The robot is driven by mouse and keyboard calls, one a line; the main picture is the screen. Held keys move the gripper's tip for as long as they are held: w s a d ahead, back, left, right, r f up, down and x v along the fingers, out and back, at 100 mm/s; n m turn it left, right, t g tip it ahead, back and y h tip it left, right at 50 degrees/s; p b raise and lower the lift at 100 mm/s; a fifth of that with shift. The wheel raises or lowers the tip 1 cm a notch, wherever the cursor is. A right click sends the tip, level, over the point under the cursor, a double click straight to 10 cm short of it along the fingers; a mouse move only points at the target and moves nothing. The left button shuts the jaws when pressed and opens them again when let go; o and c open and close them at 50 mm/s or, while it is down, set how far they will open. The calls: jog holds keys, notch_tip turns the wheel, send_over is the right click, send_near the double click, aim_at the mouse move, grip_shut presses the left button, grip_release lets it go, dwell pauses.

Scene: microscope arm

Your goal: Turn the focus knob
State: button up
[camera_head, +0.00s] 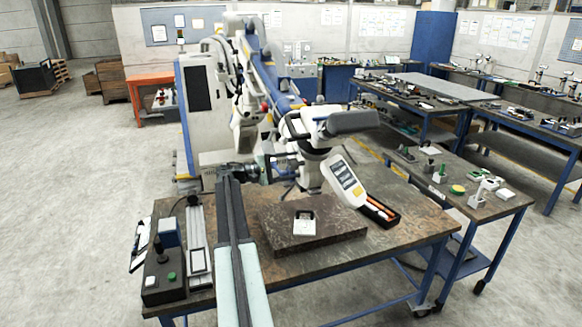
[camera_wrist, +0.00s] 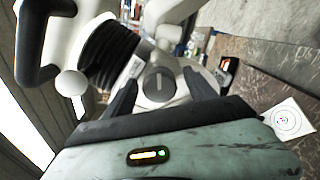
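The focus knob (camera_wrist: 158,83) is a round grey disc with a pale line across its face, on the white microscope body. In the wrist view my gripper (camera_wrist: 160,79) has its two dark fingers apart, one on each side of the knob. There is a visible gap on each side; I cannot tell how far the tips are from it in depth. In the head view the white microscope head (camera_head: 330,130) hangs over the table, and my gripper (camera_head: 283,163) is at its left side. The knob cannot be made out there.
A brown stone slab (camera_head: 345,232) on the workbench carries a small white target plate (camera_head: 304,229). A black tray with orange items (camera_head: 380,212) lies behind it. A control box with a joystick (camera_head: 163,282) stands at the left. A black ribbed sleeve (camera_wrist: 107,55) is close to my gripper.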

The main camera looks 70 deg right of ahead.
jog(key=v, duration=0.7)
jog(key=shift+w+a, duration=0.25)
jog(key=shift+w, duration=0.05)
jog(key=shift+w, duration=0.1)
